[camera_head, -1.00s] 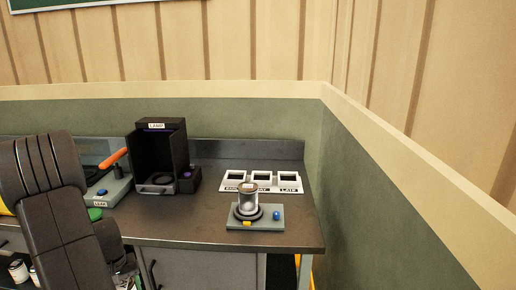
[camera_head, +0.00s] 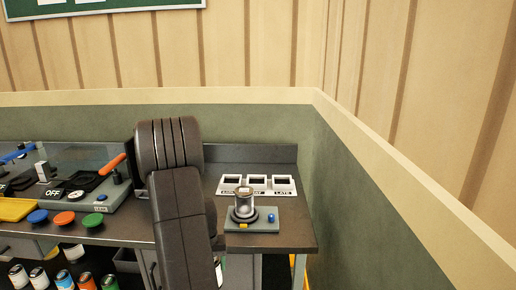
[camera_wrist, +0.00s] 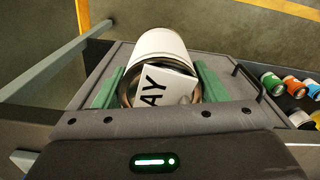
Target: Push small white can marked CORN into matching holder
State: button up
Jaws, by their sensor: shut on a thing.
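My gripper (camera_wrist: 160,85), with its two green fingers, is shut on a white can (camera_wrist: 158,42) in the wrist view. A white piece with black letters ending in "AY" (camera_wrist: 165,86) covers part of the can's near end. I cannot read CORN on the can. In the head view my arm hides the gripper and the can. A white frame with three square openings (camera_head: 257,193) stands at the back right of the counter, and its right label reads "LATE". I cannot tell which holder matches.
A metal canister (camera_head: 244,206) stands on a grey base with a blue knob (camera_head: 271,217) at the counter's right. Several cans (camera_head: 64,279) sit on a shelf below. The wall closes off the right side.

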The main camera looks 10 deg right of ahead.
jog(key=d+r+m, duration=0.8)
jog(key=d+r, duration=0.2)
jog(key=d, duration=0.3)
jog(key=w+d+r+m, duration=0.1)
jog(key=d+r+m, duration=0.7)
jog(key=d, duration=0.5)
jog(key=shift+r, duration=0.9)
